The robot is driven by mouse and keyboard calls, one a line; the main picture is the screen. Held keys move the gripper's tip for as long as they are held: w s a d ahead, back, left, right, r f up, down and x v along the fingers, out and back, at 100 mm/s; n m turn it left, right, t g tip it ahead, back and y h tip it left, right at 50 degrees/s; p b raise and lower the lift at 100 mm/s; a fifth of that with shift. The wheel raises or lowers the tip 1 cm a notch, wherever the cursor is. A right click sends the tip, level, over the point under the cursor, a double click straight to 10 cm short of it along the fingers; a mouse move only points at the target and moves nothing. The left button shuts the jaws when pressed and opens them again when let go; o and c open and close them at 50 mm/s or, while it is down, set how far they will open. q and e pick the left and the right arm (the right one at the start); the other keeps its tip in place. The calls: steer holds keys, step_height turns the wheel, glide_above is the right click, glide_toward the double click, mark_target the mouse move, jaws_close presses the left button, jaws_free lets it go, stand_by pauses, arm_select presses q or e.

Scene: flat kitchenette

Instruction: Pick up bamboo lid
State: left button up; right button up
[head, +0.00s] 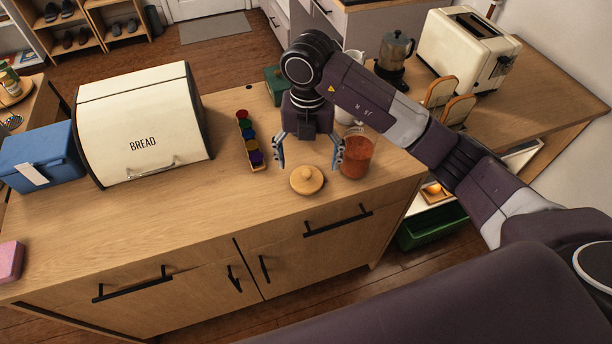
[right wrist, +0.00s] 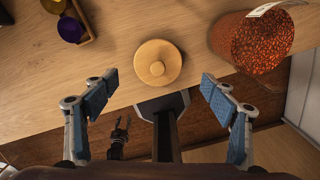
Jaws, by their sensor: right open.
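The bamboo lid (head: 307,180) is a round pale-wood disc with a small knob on top. It lies flat near the front edge of the wooden counter, to the left of a jar with reddish-orange contents (head: 356,157). My right gripper (head: 309,155) is open and empty above the counter, pointing down, with its fingers spread. In the right wrist view the lid (right wrist: 158,63) lies beyond the gap between the fingertips (right wrist: 158,95), not touching them.
A tray of colored capsules (head: 248,142) lies left of the gripper. A cream bread box (head: 143,123) and a blue box (head: 38,158) stand farther left. A green container (head: 275,84), coffee pot (head: 396,50) and toaster (head: 468,48) are behind.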

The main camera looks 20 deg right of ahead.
mark_target(307, 173)
step_height(307, 173, down, 4)
steer(key=shift+w+a+f+p, duration=0.1)
steer(key=shift+f+p, duration=0.15)
steer(key=shift+p, duration=0.95)
steer(key=shift+f, duration=0.65)
steer(key=c, duration=1.2)
